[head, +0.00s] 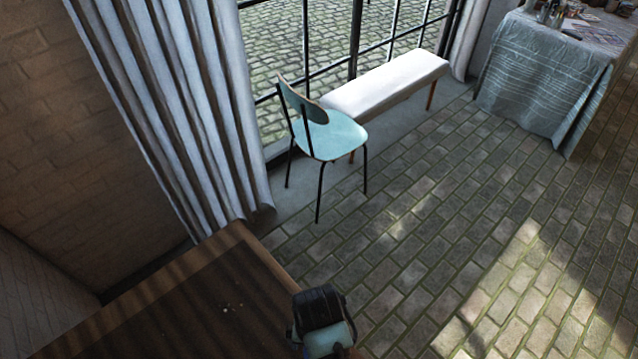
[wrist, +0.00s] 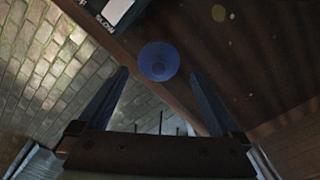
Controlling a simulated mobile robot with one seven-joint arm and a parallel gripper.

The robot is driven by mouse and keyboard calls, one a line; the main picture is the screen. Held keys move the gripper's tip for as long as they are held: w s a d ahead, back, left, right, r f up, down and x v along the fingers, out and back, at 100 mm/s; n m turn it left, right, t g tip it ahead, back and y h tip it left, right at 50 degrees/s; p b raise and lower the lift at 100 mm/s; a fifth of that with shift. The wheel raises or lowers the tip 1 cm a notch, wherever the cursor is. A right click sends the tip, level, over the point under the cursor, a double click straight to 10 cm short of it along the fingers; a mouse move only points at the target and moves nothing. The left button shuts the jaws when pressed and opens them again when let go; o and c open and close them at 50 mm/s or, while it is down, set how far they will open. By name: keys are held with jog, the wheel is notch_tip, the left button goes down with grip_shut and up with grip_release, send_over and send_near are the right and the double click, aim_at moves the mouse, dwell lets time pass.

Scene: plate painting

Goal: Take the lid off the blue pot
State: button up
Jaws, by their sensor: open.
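In the wrist view, a small round blue thing (wrist: 159,62), which looks like the blue pot seen from above, shows near the edge of the dark wooden table. A darker round spot marks its middle; I cannot tell the lid from the pot body. My gripper (wrist: 158,74) is open, with one finger to each side of the blue thing in the picture. Nothing shows held between the fingers. I cannot judge the distance to the pot, and no contact is visible. In the head view I cannot make out the pot or my gripper's fingers.
The wooden table (head: 150,305) has a few tiny pale bits (head: 231,308) on it. A blue chair (head: 338,136), a white bench (head: 385,84) and a cloth-covered table (head: 545,75) stand beyond. The brick floor (head: 450,220) between is clear.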

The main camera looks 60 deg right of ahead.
notch_tip(320, 180, down, 5)
jog(key=shift+d+r, duration=0.1)
jog(key=shift+d, duration=0.05)
